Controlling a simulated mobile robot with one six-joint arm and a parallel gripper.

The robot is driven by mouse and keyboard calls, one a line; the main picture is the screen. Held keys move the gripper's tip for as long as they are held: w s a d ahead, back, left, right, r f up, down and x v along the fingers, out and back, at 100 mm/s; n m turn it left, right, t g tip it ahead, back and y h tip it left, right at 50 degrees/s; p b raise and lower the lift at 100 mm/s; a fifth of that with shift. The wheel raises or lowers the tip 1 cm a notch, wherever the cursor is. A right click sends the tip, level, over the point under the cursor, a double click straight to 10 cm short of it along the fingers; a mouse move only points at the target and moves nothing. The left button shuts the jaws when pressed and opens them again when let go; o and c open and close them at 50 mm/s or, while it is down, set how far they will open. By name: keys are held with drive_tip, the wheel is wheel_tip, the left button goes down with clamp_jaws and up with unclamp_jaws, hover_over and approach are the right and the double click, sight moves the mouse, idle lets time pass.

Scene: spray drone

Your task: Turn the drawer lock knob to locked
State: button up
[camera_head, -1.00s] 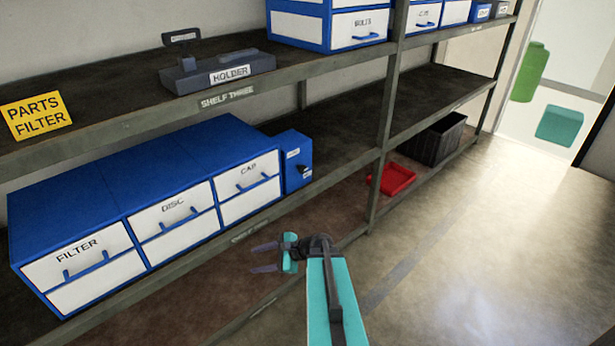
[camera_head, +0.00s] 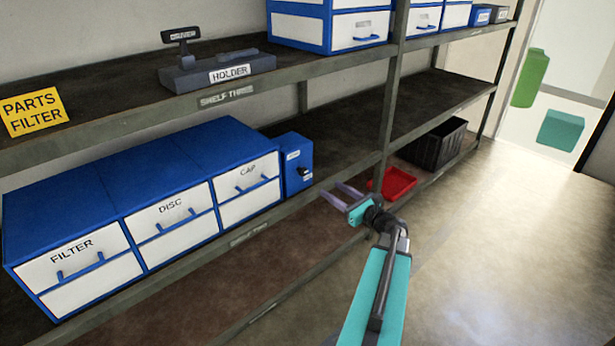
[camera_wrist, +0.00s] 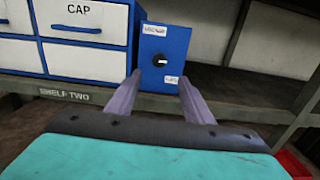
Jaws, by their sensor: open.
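The drawer lock is a small blue box (camera_head: 292,155) at the right end of the blue drawer row, on the shelf marked SHELF TWO. Its dark knob (camera_wrist: 159,61) sits on the front face with a pale pointer mark, between an upper and a lower white label too small to read. The knob also shows in the head view (camera_head: 304,172). My gripper (camera_head: 339,194) is open and empty, to the right of the lock box and apart from it. In the wrist view, my two fingers (camera_wrist: 155,90) point at the lock box, one on each side of its lower part.
White-fronted drawers marked FILTER (camera_head: 82,265), DISC (camera_head: 172,218) and CAP (camera_head: 246,190) stand left of the lock. A shelf post (camera_head: 386,120) rises right of my gripper. A red tray (camera_head: 398,183) and black crate (camera_head: 436,143) lie beyond. The floor at right is clear.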

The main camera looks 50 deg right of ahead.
sight(304, 172)
drive_tip(key=shift+w, duration=0.2)
drive_tip(key=w, duration=1.3)
drive_tip(key=shift+w+d, duration=0.25)
drive_tip(key=shift+d, duration=0.15)
drive_tip(key=c, duration=1)
drive_tip(key=shift+c, duration=0.2)
